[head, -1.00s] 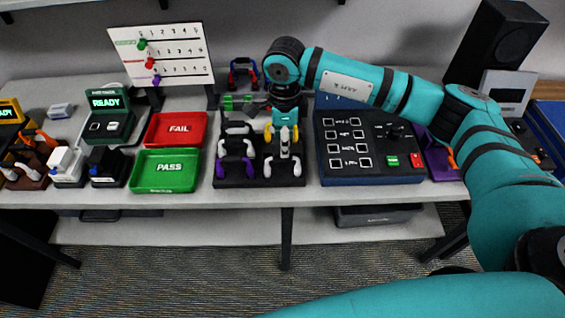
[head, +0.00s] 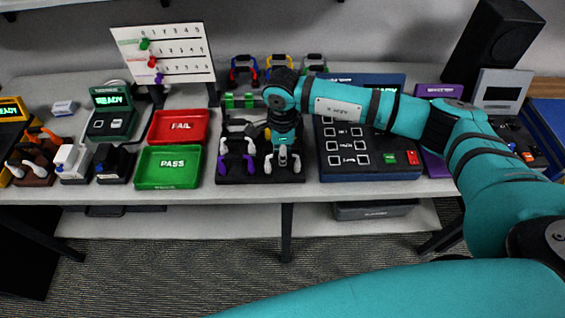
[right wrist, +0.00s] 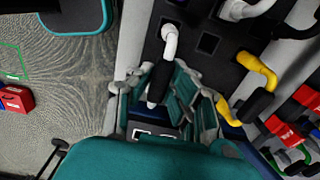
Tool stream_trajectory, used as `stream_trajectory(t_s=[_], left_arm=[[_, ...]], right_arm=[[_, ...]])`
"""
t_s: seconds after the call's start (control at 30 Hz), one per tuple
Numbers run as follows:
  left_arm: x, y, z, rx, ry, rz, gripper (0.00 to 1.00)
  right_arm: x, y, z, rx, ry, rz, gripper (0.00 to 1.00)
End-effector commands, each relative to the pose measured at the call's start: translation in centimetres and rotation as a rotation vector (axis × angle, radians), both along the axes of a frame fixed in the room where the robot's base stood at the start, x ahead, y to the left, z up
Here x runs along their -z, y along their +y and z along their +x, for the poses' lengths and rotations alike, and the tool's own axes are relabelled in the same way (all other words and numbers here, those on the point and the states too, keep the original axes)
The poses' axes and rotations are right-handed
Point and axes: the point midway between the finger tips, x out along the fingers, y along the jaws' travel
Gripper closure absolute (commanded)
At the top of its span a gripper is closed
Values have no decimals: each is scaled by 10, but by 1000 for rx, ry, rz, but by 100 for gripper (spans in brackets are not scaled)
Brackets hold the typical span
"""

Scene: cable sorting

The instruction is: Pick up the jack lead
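A black rack (head: 232,178) near the middle of the table holds several leads. They include a purple lead (head: 226,164), white leads and a yellow lead, which also shows in the right wrist view (right wrist: 258,72). I cannot tell by any label which one is the jack lead. My right gripper (head: 283,152) points down over the front right of the rack. In the right wrist view my right gripper (right wrist: 165,100) has its fingers apart, around or just above a white lead with a black grip (right wrist: 170,42). Contact is not clear. My left gripper is not in view.
Red FAIL (head: 155,127) and green PASS (head: 140,168) trays stand left of the rack. A dark blue panel with buttons (head: 370,172) stands close on its right. A numbered board (head: 190,67) is behind, and several coloured plugs (head: 243,66) stand at the back.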

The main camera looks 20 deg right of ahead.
Motion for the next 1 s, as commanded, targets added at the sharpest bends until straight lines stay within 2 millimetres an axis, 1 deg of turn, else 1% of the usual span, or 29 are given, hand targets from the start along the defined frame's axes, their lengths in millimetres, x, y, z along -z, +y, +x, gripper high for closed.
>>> stream_trajectory(t_s=[0.03, 0.07, 0.1, 0.43, 0.57, 0.67, 0.83, 0.87, 1.0], left_arm=[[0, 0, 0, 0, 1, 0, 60], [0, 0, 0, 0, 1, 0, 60], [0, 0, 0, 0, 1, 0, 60], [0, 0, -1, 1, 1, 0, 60], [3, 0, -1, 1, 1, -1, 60], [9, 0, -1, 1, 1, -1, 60], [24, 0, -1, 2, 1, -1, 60], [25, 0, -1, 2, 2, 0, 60], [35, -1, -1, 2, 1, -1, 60]], right_arm=[[0, 0, 0, 0, 0, 0, 95], [0, 0, 0, 0, 0, 0, 99], [0, 0, 0, 0, 0, 0, 100], [-1, 0, 0, 0, -1, 1, 100], [-4, 0, 1, 1, -2, 2, 100], [-10, 0, 1, 1, -2, 1, 100], [-32, 0, 1, -1, -6, 0, 100], [-34, -2, -3, 0, -2, 0, 100], [-34, -13, -32, -2, -2, -2, 100]])
